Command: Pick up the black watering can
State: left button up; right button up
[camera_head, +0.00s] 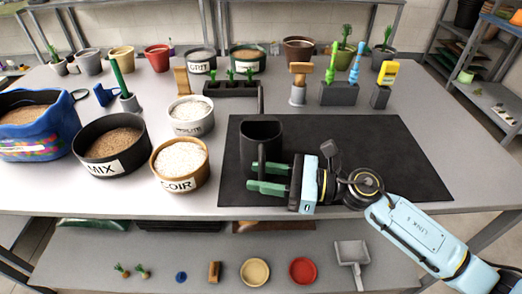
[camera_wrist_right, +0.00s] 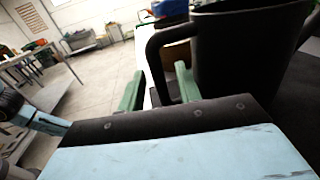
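The black watering can (camera_head: 262,138) stands upright on the dark mat (camera_head: 370,150), its handle side toward me. In the right wrist view the can (camera_wrist_right: 240,55) fills the upper right, with its looped handle (camera_wrist_right: 153,62) to the left. My right gripper (camera_head: 252,177) is low at the can's near side. Its two green fingers are apart, and in the wrist view the handle's bar comes down between the fingertips (camera_wrist_right: 160,84). I cannot tell whether either finger touches it. My left gripper is in neither view.
Left of the mat stand the COIR pot (camera_head: 180,165), the MIX pot (camera_head: 110,145), a white pot (camera_head: 190,116) and a blue bag (camera_head: 38,140). A black seedling tray (camera_head: 230,89) and tool holders (camera_head: 338,93) stand behind the mat. The mat's right part is clear.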

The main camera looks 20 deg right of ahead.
aim_at(262, 158)
jog(key=shift+w+a, duration=0.15)
jog(key=shift+a, duration=0.1)
grip_shut()
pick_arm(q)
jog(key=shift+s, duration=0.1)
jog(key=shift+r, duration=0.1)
pick_arm(e)
jog(key=shift+r, duration=0.25)
